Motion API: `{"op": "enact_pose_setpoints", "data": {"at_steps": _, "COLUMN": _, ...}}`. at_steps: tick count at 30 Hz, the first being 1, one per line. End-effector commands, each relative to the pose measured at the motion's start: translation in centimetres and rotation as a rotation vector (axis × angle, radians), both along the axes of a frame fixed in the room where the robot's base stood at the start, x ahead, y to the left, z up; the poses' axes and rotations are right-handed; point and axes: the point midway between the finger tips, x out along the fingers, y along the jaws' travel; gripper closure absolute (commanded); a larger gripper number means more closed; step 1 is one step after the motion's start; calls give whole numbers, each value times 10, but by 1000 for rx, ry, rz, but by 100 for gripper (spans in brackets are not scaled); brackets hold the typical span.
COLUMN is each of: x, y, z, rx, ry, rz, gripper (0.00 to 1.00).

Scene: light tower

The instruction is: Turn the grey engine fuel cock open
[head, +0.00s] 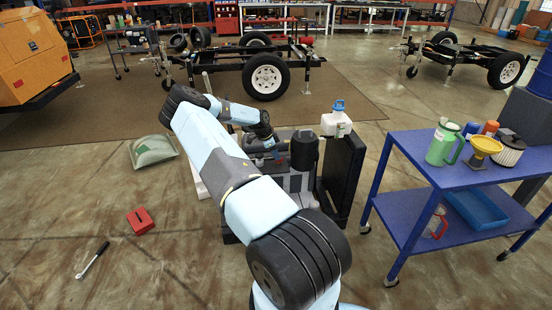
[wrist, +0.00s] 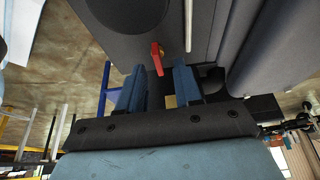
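My gripper (wrist: 160,72) is open, its two blue fingers apart, in the wrist view. A small red lever (wrist: 157,58) hangs from a dark grey body just beyond the fingertips, with its end in line with the gap; I see no clear contact. A thin light grey bar (wrist: 188,25) is beside the lever, to its right. I cannot tell which of these is the grey fuel cock. In the head view the arm reaches down to the dark engine unit (head: 298,182), and the fingers are too small to make out there.
A white jug with a blue cap (head: 337,122) stands on the unit's right side, by a black upright panel (head: 343,172). A blue cart (head: 455,168) is to the right.

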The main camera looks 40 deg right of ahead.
Motion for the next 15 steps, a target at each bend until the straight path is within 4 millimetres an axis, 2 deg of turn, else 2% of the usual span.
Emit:
{"op": "enact_pose_setpoints", "data": {"at_steps": 6, "x": -3, "y": -6, "z": -18, "rx": 0, "ry": 1, "rz": 2, "gripper": 66}}
{"op": "enact_pose_setpoints", "data": {"at_steps": 15, "x": -4, "y": -7, "z": -20, "rx": 1, "ry": -1, "rz": 1, "gripper": 66}}
